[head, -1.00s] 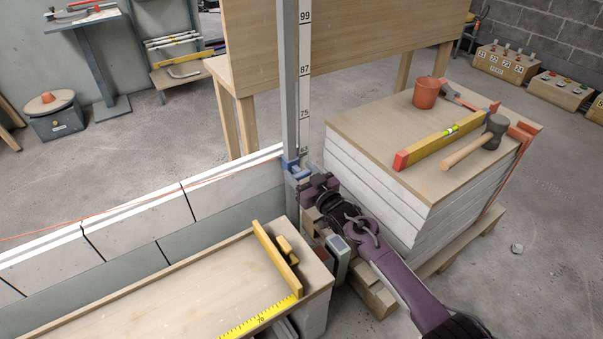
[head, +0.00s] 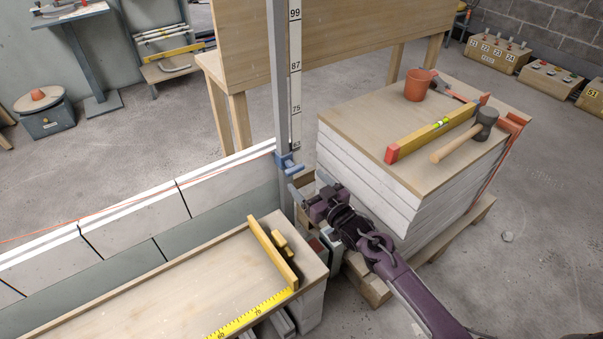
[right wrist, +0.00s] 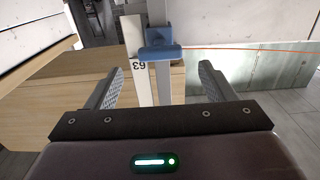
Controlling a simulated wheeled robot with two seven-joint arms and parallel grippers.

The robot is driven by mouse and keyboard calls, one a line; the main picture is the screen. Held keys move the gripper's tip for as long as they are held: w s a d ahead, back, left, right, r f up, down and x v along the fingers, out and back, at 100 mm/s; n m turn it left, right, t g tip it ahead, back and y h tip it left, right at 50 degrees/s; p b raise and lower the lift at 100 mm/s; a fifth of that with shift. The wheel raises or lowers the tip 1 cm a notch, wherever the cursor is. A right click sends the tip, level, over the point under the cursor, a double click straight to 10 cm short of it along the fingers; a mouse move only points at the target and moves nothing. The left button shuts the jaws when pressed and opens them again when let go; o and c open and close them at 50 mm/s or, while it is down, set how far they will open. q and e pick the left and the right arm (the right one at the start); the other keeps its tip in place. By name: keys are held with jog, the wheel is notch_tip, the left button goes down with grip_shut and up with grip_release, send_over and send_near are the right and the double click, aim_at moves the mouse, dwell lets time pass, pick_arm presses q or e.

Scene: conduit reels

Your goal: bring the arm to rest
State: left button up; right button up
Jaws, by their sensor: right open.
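My right gripper (head: 297,196) is open and empty, just in front of and below the blue line block (head: 287,163) on the upright grey post (head: 280,80). In the right wrist view the two fingers of the gripper (right wrist: 161,84) stand wide apart with nothing between them. An orange line (head: 130,200) runs left from the block along the top of the white block wall (head: 135,215). My left gripper is not in view.
A board-topped stack of white slabs (head: 370,180) stands close right of my arm, bearing a yellow level (head: 430,137), a mallet (head: 465,136) and an orange cup (head: 418,85). A plank table (head: 150,290) with a yellow square (head: 272,252) is at the front left.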

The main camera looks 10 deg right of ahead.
jog(key=shift+s+d, duration=0.1)
jog(key=shift+s, duration=0.25)
